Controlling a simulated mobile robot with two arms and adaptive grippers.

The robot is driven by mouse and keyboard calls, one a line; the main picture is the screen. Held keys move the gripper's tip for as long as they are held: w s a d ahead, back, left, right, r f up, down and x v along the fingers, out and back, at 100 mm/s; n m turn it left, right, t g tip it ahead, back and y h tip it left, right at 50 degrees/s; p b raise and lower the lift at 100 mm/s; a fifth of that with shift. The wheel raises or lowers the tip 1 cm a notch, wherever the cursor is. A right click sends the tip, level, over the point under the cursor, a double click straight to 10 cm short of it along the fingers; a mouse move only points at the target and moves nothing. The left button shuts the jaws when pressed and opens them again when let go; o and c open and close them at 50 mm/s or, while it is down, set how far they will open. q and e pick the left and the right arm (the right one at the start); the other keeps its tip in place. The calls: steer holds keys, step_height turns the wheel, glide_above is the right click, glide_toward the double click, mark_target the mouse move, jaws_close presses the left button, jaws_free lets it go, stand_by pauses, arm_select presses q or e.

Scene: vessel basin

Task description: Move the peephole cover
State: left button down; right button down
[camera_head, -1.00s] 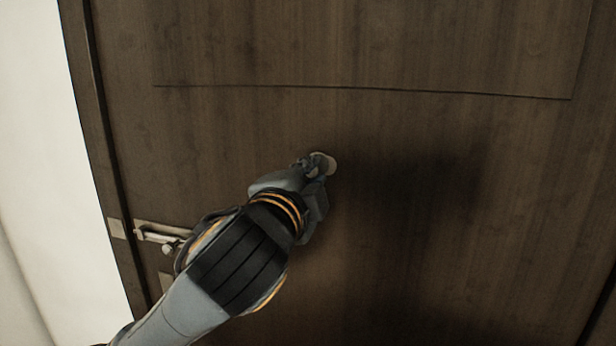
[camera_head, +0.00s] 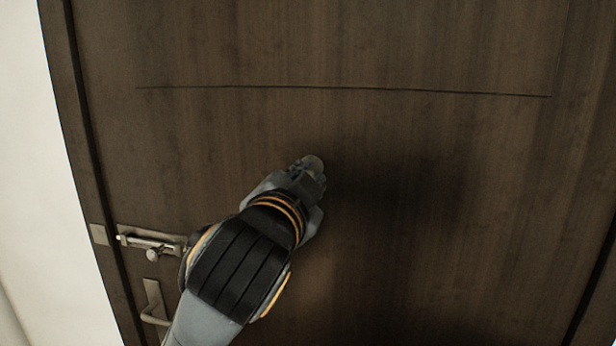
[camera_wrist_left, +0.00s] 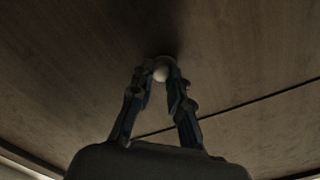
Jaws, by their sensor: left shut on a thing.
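The peephole cover (camera_head: 313,163) is a small, round, pale metal piece on the dark wooden door (camera_head: 420,240). My left gripper (camera_head: 310,171) is at the cover and hides part of it in the head view. In the left wrist view the cover (camera_wrist_left: 161,71) shows as a light round piece between the fingertips. My left gripper (camera_wrist_left: 160,77) is shut on it, close to the door surface. The peephole itself is not visible. My right gripper is not in view.
A metal slide bolt (camera_head: 150,243) and a door handle (camera_head: 154,305) are at the door's left side, near my left arm. A pale wall (camera_head: 25,150) lies left of the door frame. The door surface right of the gripper is clear.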

arm_select(q)
steer(key=shift+d+f, duration=0.1)
steer(key=shift+f, duration=0.05)
steer(key=c, duration=1.3)
jaws_free()
steer(key=shift+s, duration=0.1)
steer(key=shift+o, duration=0.2)
steer(key=v, duration=0.7)
steer(key=shift+s, duration=0.35)
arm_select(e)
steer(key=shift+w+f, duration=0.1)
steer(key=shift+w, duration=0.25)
